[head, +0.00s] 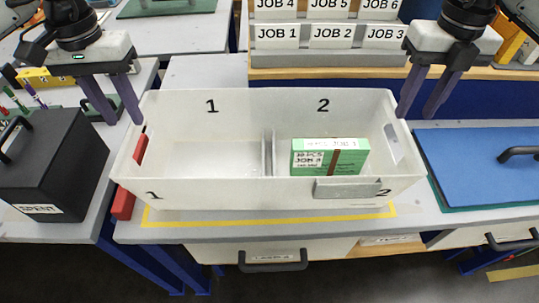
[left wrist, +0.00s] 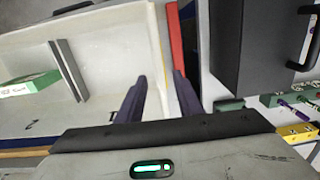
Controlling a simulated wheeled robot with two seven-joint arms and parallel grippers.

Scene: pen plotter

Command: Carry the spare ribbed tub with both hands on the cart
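A white two-compartment tub (head: 225,190) sits on the grey bench inside a yellow outline; its compartments are marked 1 and 2. A green job box (head: 330,158) lies in compartment 2, and compartment 1 is empty. The box also shows in the left wrist view (left wrist: 30,84). My left gripper (head: 124,121) is open above the tub's left end; in the left wrist view its fingers (left wrist: 160,88) appear either side of the end wall. My right gripper (head: 415,117) is open at the right end, near the rim. Neither grips the tub. I cannot identify a separate cart.
A black box (head: 50,160) labelled SPENT stands close to the left. A blue sheet (head: 480,165) lies on the right. A rack of JOB boxes (head: 330,38) stands behind. A red piece (head: 123,203) lies beside the tub's left end. A drawer handle (head: 272,262) projects in front.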

